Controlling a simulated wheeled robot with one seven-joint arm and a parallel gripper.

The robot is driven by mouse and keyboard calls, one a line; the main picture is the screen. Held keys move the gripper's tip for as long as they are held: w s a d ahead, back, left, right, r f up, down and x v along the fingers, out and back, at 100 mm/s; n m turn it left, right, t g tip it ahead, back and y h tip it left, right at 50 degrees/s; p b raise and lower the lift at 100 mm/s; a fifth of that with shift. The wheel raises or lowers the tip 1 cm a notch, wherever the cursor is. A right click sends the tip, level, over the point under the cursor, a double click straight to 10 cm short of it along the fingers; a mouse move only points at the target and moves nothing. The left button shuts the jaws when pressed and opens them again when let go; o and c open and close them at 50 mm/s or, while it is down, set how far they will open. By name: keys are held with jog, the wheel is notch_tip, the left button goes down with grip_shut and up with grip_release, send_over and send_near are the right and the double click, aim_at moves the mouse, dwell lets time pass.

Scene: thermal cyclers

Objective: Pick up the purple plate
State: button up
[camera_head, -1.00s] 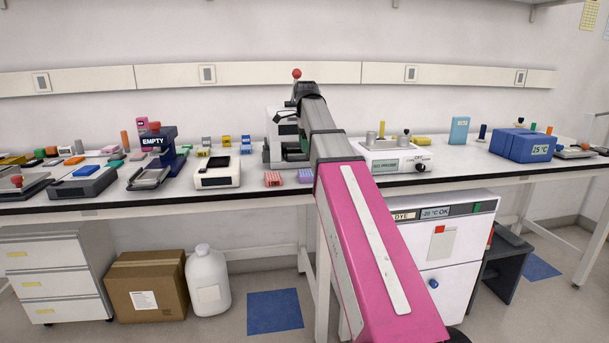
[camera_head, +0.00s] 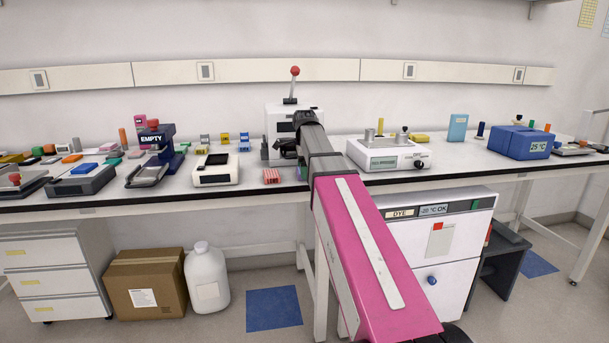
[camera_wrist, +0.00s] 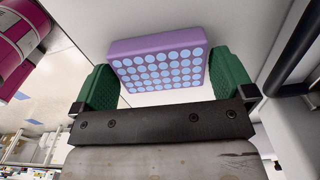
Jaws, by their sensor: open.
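The purple plate (camera_wrist: 160,62), a block with rows of light blue round wells, lies in front of my gripper in the wrist view. My gripper (camera_wrist: 168,82) is open, with one green finger pad at the plate's left and one at its right. A narrow gap seems to show at the right; I cannot tell whether the left pad touches.
A pink-red plate (camera_head: 271,176) sits at the bench's front edge, left of my arm. A white machine with a red-knobbed lever (camera_head: 291,118) stands behind the arm's end. A white block device (camera_head: 215,169) is to the left and a white instrument (camera_head: 388,155) to the right.

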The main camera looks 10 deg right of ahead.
jog(key=c, duration=0.7)
jog(key=shift+o, duration=0.2)
